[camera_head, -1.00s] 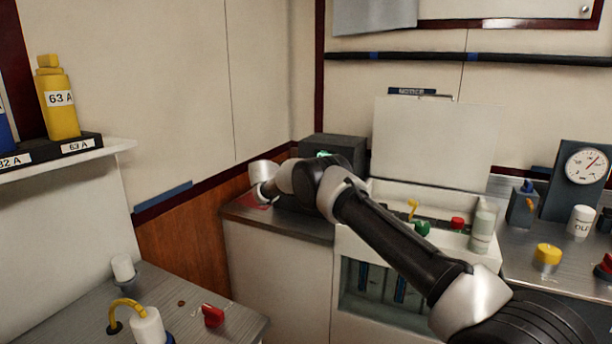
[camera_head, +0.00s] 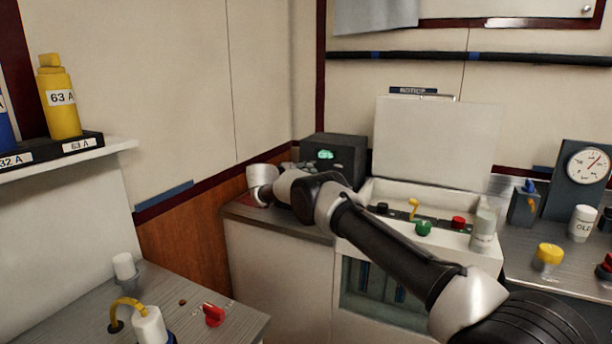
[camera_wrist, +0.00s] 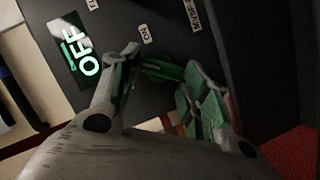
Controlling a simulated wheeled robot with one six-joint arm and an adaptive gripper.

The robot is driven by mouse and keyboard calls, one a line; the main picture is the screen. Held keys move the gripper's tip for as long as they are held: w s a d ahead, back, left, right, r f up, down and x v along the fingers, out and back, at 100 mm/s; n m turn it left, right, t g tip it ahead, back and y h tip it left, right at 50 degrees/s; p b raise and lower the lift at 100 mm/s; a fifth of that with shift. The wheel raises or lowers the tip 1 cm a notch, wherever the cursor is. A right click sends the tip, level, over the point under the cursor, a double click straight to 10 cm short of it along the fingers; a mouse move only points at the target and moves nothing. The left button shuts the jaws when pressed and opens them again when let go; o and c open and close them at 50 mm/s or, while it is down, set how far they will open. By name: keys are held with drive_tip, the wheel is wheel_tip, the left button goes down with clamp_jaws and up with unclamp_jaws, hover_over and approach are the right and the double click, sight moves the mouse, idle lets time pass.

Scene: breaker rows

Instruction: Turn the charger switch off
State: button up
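The charger is a dark box (camera_head: 336,150) on the back-left counter in the head view, with a lit green display. In the wrist view its dark panel fills the middle, and its lit display (camera_wrist: 82,50) reads OFF. A green switch knob (camera_wrist: 162,69) sits on the panel near a white ON label (camera_wrist: 145,34). My gripper (camera_wrist: 158,82) is open, with one finger to each side of the knob and gaps between. Whether a fingertip touches the knob I cannot tell. In the head view my arm hides the gripper and the knob.
An open white case (camera_head: 393,228) with green, red, black and yellow controls stands right of the charger, under my forearm. A gauge (camera_head: 587,165) and a yellow knob (camera_head: 549,254) are farther right. A red switch (camera_head: 213,314) is on the near-left counter.

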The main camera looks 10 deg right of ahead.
drive_tip(key=shift+o, duration=1.3)
